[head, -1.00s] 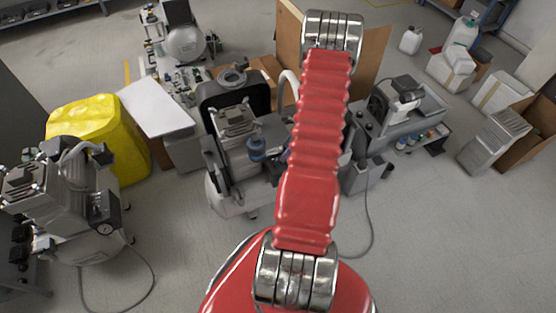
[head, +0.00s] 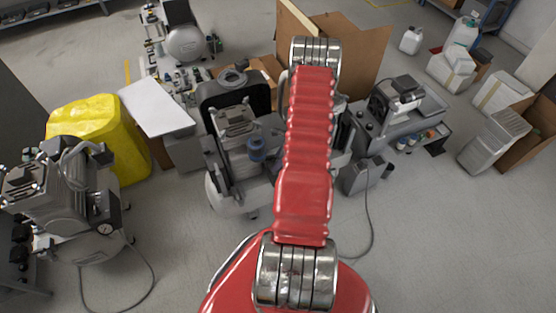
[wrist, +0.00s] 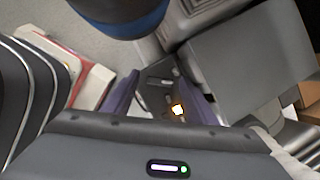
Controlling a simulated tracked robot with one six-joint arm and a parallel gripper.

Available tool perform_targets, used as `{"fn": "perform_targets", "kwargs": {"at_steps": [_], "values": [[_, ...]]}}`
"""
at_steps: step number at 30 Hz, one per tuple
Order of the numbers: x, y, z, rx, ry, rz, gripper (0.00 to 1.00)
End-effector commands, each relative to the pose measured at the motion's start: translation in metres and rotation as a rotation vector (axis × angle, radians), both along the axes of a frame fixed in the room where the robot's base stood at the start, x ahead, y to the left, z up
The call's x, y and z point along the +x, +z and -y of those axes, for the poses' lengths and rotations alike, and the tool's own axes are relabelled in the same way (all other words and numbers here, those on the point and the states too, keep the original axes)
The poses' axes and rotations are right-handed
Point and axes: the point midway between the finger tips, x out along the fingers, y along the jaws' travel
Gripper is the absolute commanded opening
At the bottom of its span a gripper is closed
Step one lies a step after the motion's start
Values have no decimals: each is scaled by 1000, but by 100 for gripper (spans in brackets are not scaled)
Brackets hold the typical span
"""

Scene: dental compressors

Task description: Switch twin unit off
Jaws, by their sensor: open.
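The central compressor (head: 228,180) has a grey finned head and a blue canister (head: 257,148); my arm hides its right side. I cannot tell for sure that it is the twin unit. The blue canister also shows at the top of the wrist view (wrist: 120,18). My gripper (wrist: 158,80) is open, with its two purple fingers apart, and is hidden behind my arm in the head view. A dark panel (wrist: 157,90) shows between and beyond the fingers. Contact cannot be told.
Another compressor (head: 65,195) stands at the left, by a yellow covered drum (head: 100,135). A grey machine (head: 400,105) stands at the right. Cardboard (head: 358,62) stands behind. A cable (head: 370,225) lies on the floor.

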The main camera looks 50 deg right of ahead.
Motion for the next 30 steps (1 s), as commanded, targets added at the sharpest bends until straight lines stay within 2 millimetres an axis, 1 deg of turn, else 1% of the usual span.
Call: {"fn": "perform_targets", "kwargs": {"at_steps": [3,21,30], "values": [[0,0,0,0,0,0,52],[0,0,0,0,0,0,10],[0,0,0,0,29,0,10]]}}
